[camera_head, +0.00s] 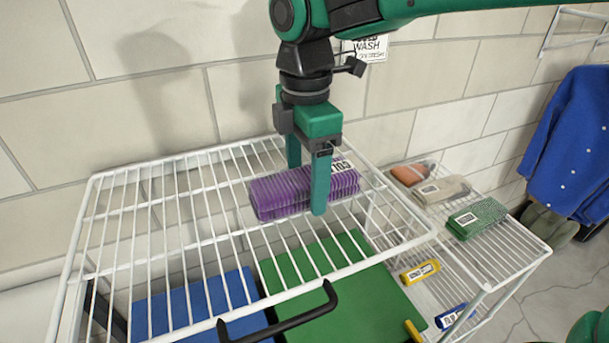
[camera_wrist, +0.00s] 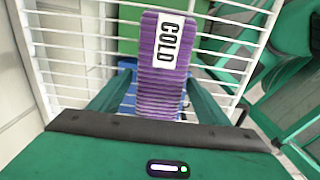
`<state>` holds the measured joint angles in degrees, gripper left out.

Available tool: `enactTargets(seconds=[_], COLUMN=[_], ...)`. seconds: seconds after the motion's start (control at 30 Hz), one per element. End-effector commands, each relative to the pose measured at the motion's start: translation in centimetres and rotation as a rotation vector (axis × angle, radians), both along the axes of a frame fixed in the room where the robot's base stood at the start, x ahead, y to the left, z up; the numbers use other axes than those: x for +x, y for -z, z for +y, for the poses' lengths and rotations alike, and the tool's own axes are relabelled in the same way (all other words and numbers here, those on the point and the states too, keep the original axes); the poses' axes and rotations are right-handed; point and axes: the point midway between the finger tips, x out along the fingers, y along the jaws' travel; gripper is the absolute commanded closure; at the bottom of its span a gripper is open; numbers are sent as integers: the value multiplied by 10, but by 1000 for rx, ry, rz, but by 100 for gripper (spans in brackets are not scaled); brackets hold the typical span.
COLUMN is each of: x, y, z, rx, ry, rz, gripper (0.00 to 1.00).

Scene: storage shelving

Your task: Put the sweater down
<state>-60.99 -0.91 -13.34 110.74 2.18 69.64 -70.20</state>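The folded purple sweater (camera_head: 280,192) with a white "COLD" label lies on the white wire top shelf (camera_head: 130,192). It also shows in the wrist view (camera_wrist: 163,60), label at its far end. My gripper (camera_head: 307,185) points down over it, with one green finger in front of the sweater and one behind. In the wrist view the fingers (camera_wrist: 160,76) stand either side of it, spread, with a narrow gap at the left finger. Contact at the right finger is hard to tell.
A blue bin (camera_head: 195,305) and a green bin (camera_head: 345,300) sit below the wire shelf. A lower side rack (camera_head: 520,255) holds folded grey (camera_head: 440,190) and green (camera_head: 478,217) items. A blue garment (camera_head: 570,140) hangs at right. The shelf's left part is clear.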

Motion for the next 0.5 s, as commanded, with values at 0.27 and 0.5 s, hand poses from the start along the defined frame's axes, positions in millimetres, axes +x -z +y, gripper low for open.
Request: enactTargets(seconds=[0.27,0.5], x=[0,1], y=[-5,-42], z=[0,1], rx=[2,4], ry=[1,1], rz=[-1,-3], gripper=[30,30])
